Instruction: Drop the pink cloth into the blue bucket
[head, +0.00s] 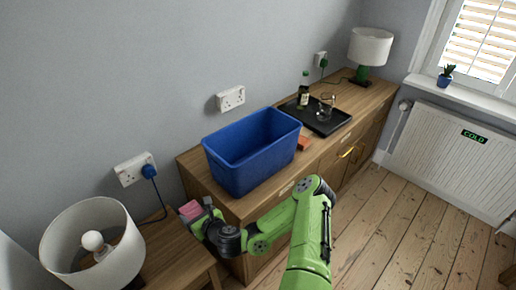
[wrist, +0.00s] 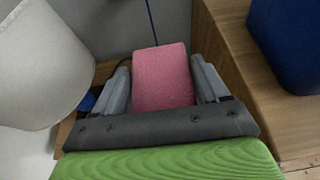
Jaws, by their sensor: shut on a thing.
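The pink cloth (wrist: 163,75) looks like a folded block and sits between the two fingers of my gripper (wrist: 163,88) in the wrist view. The gripper is shut on it. In the head view the cloth (head: 190,209) shows small at the end of my gripper (head: 195,213), near the small wooden table and left of the dresser. The blue bucket (head: 240,172), a rectangular open-topped tub, stands upright on the dresser, up and right of my gripper. Its inner floor is mostly hidden. A part of the bucket (wrist: 290,45) also shows at the top right of the wrist view.
A white lamp (head: 92,245) stands close to my gripper on the left. An orange block (head: 304,143) lies beside the bucket. A black tray (head: 322,121) holds a bottle (head: 304,90) and a glass (head: 325,107). A blue plug with cable (head: 149,171) hangs from the wall.

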